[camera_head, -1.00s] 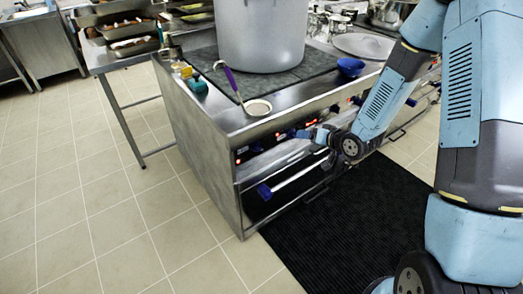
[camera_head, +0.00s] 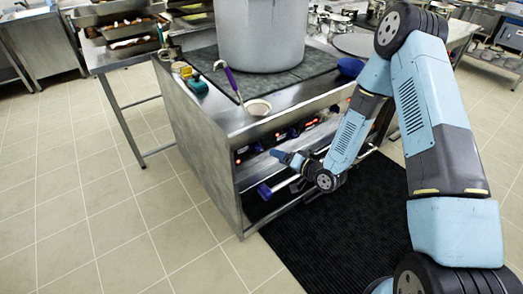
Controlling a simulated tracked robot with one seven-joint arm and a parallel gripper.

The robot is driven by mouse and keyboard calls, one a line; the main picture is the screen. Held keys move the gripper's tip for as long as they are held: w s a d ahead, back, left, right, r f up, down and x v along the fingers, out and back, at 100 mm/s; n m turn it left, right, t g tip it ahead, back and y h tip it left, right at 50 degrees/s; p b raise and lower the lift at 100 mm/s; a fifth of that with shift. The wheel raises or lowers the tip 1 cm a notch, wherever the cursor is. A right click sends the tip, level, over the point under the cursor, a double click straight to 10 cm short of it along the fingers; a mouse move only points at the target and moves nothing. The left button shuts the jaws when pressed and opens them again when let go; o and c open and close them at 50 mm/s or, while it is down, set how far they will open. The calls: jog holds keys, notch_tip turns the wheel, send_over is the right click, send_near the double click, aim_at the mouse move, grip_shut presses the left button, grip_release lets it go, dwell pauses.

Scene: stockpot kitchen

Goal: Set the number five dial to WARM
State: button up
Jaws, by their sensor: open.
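The steel stove (camera_head: 205,150) has a front panel with a row of small dark dials (camera_head: 292,132) and red-orange lights. The numbers and dial settings are too small to read, so I cannot tell which dial is number five. My gripper (camera_head: 274,153) is in front of the panel's left half, pointing left toward the stove front. It is open and small in the view. I cannot tell whether it touches a dial. My arm hides part of the right side of the panel.
A big grey stockpot (camera_head: 262,35) stands on the stove top. A purple-handled ladle (camera_head: 232,82) lies at the front edge, a blue bowl (camera_head: 350,67) to the right. Below the panel runs a rail with blue ends (camera_head: 264,191). A black mat (camera_head: 330,225) covers the floor in front.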

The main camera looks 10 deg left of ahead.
aim_at(260, 150)
jog(key=x, duration=1)
jog(key=shift+a, duration=0.1)
jog(key=shift+c, duration=0.4)
jog(key=c, duration=1)
jog(key=shift+o, duration=0.2)
jog(key=n+t+h, duration=0.1)
jog(key=n, duration=0.3)
jog(key=shift+s+h, duration=0.1)
jog(key=shift+h, duration=0.3)
jog(key=n+t, duration=0.1)
jog(key=n, duration=0.1)
jog(key=n+h, duration=0.1)
jog(key=n, duration=0.1)
jog(key=shift+s+a+t, duration=0.15)
jog(key=shift+t, duration=0.25)
